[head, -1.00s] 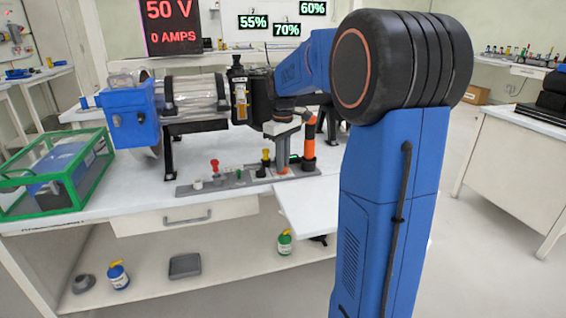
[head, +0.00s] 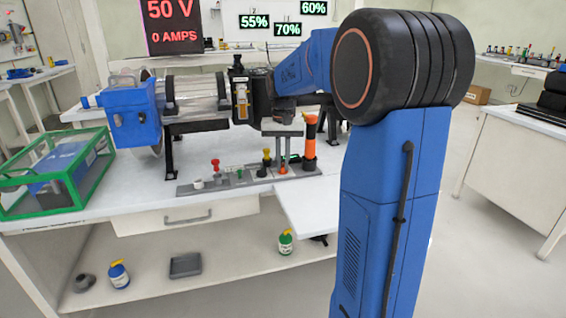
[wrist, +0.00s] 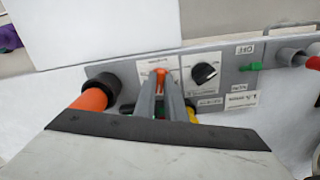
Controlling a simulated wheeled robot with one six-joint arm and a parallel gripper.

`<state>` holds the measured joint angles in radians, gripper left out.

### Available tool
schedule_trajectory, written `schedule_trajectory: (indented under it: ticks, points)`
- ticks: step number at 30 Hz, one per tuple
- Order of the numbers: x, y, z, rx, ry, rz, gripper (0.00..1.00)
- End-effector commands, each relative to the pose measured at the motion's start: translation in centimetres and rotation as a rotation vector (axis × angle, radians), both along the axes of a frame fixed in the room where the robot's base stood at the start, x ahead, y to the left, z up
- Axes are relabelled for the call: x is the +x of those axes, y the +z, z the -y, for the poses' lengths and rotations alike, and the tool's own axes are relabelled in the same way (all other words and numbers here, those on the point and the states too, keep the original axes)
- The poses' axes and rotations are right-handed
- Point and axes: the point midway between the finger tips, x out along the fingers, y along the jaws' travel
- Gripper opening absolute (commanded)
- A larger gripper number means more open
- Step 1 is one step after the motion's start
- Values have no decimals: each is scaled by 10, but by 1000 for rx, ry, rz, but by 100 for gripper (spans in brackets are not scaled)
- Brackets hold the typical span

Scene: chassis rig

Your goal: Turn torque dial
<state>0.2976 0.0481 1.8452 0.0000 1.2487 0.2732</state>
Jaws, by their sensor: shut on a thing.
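A grey control panel (head: 215,187) lies along the front of the workbench. My gripper (head: 283,167) points straight down over its right part. In the wrist view my two fingers (wrist: 161,84) are close together, shut on a small orange knob (wrist: 160,74) on a pale label plate. The knob also shows between the fingertips in the head view (head: 283,170). A black round dial (wrist: 205,73) with a white mark sits on the plate beside it, apart from the fingers. The label print is too small to read, so I cannot tell which is the torque dial.
A thick orange and black handle (head: 309,147) stands close beside my gripper. A green switch (wrist: 251,66), a red-topped lever (head: 215,166) and a yellow knob (head: 266,155) are also on the panel. A green-framed box (head: 60,172) stands at the left.

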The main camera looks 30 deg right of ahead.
Motion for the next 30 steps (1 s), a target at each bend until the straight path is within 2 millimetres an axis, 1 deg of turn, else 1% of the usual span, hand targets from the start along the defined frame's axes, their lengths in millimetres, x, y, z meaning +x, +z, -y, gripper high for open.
schedule_trajectory:
  ticks: [9, 23, 24, 26, 27, 30]
  points:
    - [1, 1, 0, -1, -97, 3, 0]
    - [1, 1, 0, -1, -111, 3, 0]
    - [1, 1, 0, -1, -111, 3, 12]
    - [1, 1, 0, -1, -111, 3, 27]
    - [1, 1, 0, -1, -111, 3, 29]
    - [1, 1, 0, 0, -111, 2, 29]
